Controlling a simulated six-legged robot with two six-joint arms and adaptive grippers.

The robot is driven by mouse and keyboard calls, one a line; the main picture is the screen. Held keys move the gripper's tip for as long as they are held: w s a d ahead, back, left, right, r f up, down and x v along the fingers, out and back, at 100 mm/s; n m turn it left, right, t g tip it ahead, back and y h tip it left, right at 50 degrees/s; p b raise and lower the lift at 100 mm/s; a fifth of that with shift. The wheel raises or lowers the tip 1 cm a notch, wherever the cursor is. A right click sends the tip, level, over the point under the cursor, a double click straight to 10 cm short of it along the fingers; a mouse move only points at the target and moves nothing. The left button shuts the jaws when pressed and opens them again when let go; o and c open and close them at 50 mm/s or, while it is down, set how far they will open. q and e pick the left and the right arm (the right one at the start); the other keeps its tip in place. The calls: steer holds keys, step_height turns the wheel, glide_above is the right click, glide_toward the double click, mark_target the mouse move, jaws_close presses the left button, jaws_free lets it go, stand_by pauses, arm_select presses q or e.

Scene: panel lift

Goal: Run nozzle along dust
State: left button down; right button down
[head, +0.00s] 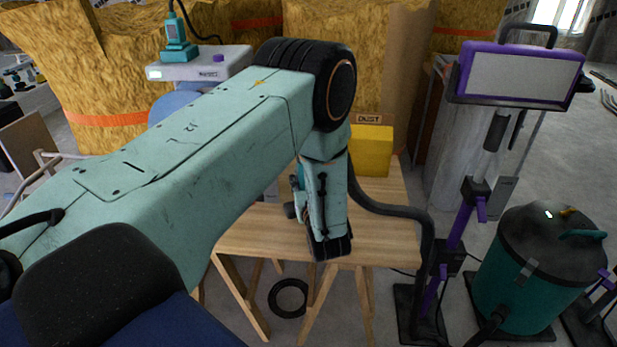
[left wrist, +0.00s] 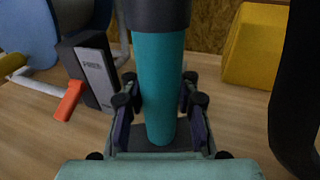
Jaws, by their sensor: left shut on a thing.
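My left gripper (head: 329,235) hangs over the wooden table (head: 385,222), pointing down. In the left wrist view, its fingers (left wrist: 160,118) are shut around a teal tube (left wrist: 160,75) with a dark collar, which appears to be the vacuum nozzle. A black hose (head: 392,209) runs from behind the gripper over the table's right side. A small "DUST" sign (head: 369,119) stands above a yellow block (head: 371,152) at the table's back. I cannot make out dust on the tabletop; my arm hides part of it. The nozzle's tip is hidden. My right gripper is not in view.
A teal vacuum drum (head: 538,270) stands on the floor at the right. A purple-framed panel (head: 520,72) on a stand rises beside the table. A dark-and-grey box (left wrist: 91,72) and an orange piece (left wrist: 69,100) lie left of the tube. Bare tabletop (left wrist: 225,108) shows right of it.

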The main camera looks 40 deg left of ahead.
arm_select(q)
steer(key=shift+s+a+p, duration=0.4)
steer(key=shift+s+a, duration=0.15)
steer(key=shift+a, duration=0.35)
steer(key=shift+r+p, duration=2.5)
steer(key=shift+r, duration=0.15)
steer(key=shift+d, duration=0.1)
